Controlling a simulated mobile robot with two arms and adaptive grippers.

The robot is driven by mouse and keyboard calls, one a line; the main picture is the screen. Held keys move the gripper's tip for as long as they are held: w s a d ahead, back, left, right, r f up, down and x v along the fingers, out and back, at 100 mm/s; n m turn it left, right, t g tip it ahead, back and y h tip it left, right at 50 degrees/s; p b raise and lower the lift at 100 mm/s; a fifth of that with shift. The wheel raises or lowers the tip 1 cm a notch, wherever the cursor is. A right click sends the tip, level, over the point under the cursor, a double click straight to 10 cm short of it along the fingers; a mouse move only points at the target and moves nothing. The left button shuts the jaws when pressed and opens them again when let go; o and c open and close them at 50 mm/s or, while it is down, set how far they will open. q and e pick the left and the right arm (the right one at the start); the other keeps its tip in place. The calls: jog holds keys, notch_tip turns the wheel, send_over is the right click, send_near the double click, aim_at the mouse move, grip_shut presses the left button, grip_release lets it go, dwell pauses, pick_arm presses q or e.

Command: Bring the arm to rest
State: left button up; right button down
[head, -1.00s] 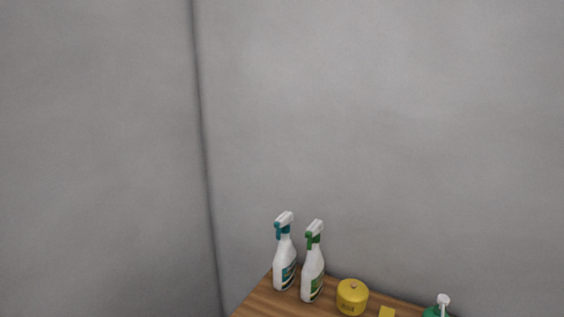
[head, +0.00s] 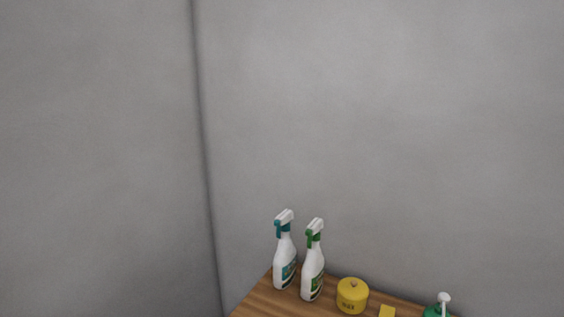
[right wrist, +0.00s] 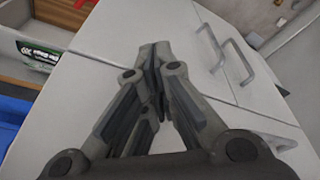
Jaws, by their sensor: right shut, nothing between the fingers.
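My right gripper (right wrist: 153,68) shows in the right wrist view. Its fingers meet at the tips and hold nothing. Behind it is a white cabinet front (right wrist: 115,40) with curved metal handles (right wrist: 238,62); I cannot tell how far the fingers are from it. Neither gripper shows in the head view, and my left gripper is in neither view.
In the head view a wooden counter (head: 258,301) holds two white spray bottles (head: 285,262) (head: 313,270), a yellow round container (head: 352,296), a yellow block (head: 386,312) and a green pump bottle (head: 437,311). Grey walls rise behind. In the right wrist view a blue object (right wrist: 14,115) lies left.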

jog(key=s+d+f+g, duration=0.1)
jog(key=s+f, duration=0.3)
jog(key=f, duration=0.6)
jog(key=s+f, duration=0.4)
jog(key=f, duration=0.5)
jog(key=s+d+f+b, duration=0.1)
jog(key=s+d+f, duration=0.1)
jog(key=s+f, duration=0.7)
jog(key=s, duration=0.2)
jog(key=shift+s+d+f+g, duration=0.2)
jog(key=shift+s+f+g, duration=0.05)
jog(key=shift+s+g, duration=0.15)
